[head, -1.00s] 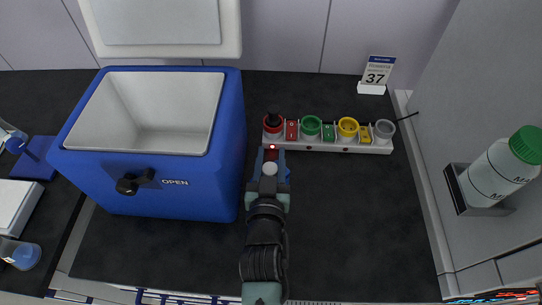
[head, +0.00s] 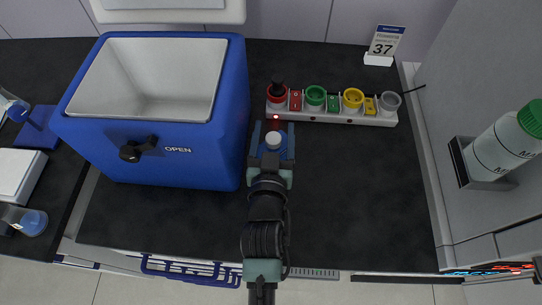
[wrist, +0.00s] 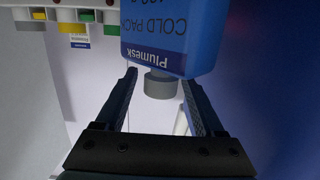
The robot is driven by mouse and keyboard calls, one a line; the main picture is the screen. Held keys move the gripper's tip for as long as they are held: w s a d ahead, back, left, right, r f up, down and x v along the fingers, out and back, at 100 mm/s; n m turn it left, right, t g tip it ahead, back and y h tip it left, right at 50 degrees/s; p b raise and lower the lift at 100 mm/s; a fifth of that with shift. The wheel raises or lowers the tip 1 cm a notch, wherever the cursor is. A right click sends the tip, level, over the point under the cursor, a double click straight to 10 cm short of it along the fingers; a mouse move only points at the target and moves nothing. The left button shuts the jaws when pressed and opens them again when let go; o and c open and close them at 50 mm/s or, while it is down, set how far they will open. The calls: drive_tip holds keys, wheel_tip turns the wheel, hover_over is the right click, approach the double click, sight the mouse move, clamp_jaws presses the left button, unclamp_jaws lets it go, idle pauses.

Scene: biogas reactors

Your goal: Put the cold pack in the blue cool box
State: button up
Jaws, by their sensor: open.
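The cold pack (head: 273,139) is a blue bottle with a pale cap, standing on the dark bench just right of the cool box. In the wrist view the cold pack (wrist: 165,35) appears upside down, with its label and grey cap showing. My gripper (head: 271,156) is at the cold pack's near side. In the wrist view my open gripper (wrist: 160,80) has one finger to each side of the cap, with gaps visible. The blue cool box (head: 215,150) is open and its white inside looks empty. Its lid (head: 170,15) is raised at the back.
A calendar sign (head: 384,42) is at the back. A green-capped bottle (head: 505,150) sits in a holder on the right wall. The bench right of my arm is clear.

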drive_tip(key=s+r+b, duration=0.1)
drive_tip(key=s, duration=0.9)
drive_tip(key=shift+s+r, duration=0.15)
drive_tip(key=shift+r, duration=0.15)
